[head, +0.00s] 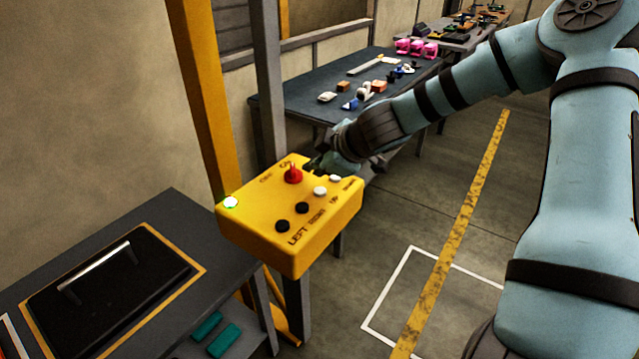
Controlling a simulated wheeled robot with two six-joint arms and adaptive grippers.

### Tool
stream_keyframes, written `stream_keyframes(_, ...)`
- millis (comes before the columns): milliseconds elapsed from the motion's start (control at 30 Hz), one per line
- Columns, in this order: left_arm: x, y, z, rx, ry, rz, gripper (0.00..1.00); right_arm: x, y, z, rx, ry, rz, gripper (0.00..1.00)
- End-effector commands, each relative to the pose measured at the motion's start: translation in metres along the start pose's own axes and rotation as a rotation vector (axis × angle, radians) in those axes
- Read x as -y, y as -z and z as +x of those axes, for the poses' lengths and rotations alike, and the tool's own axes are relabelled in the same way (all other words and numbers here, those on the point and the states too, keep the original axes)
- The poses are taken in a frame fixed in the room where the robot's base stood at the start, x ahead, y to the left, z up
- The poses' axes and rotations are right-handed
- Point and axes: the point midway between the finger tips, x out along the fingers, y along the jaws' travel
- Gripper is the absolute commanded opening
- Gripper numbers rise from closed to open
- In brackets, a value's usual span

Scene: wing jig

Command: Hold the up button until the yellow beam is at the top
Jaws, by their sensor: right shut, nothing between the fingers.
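The yellow control box (262,240) is in the middle of the head view. It has two black buttons marked left (282,226) and right (302,208), and two white buttons, the up button (320,191) and the down button (335,178). A red knob (293,175) and a lit green lamp (230,202) are also on top. My right gripper (315,168) is shut and empty at the box's far edge, beyond the white buttons. It does not appear to cover the up button. A yellow upright post (205,95) rises behind the box; I cannot make out a separate yellow beam. My left gripper is not in view.
A dark table (310,97) with small parts stands behind my right arm. A grey bench (170,205) with a black handled panel (110,285) is at the lower left. A grey post (268,80) stands behind the box. The floor at right has yellow and white lines.

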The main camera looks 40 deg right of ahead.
Motion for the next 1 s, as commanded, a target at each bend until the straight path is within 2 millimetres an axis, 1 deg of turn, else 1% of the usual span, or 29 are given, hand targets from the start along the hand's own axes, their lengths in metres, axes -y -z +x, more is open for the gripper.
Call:
stream_keyframes(33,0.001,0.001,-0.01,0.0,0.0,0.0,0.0,-0.005,0.005,-0.007,0.0,0.0,0.0,0.0)
stream_keyframes(200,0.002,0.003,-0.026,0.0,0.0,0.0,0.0,-0.014,0.014,-0.019,0.0,0.0,0.0,0.0)
stream_keyframes(267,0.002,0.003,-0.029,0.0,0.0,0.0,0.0,-0.016,0.016,-0.021,0.0,0.0,-0.001,0.0)
stream_keyframes(1000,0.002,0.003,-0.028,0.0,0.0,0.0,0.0,-0.015,0.015,-0.02,0.0,0.0,-0.001,0.0)
